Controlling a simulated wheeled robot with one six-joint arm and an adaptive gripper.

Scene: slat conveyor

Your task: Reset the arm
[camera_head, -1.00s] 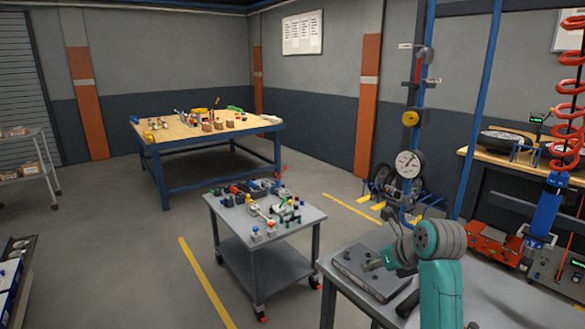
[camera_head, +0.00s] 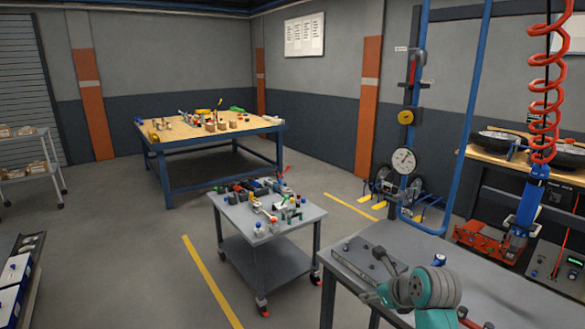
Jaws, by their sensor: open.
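My teal and grey arm (camera_head: 434,289) rises from the bottom edge, right of centre, in front of the grey workbench. My gripper (camera_head: 383,258) seems to be the small dark end beyond the wrist, over the left part of that bench. It is open, and I see nothing held in it. Its fingertips are small and hard to make out. The rest of the arm is cut off by the lower edge.
The grey workbench (camera_head: 470,262) lies close around the arm. A loaded grey cart (camera_head: 300,222) is to the left, a wooden-topped table (camera_head: 177,134) farther back.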

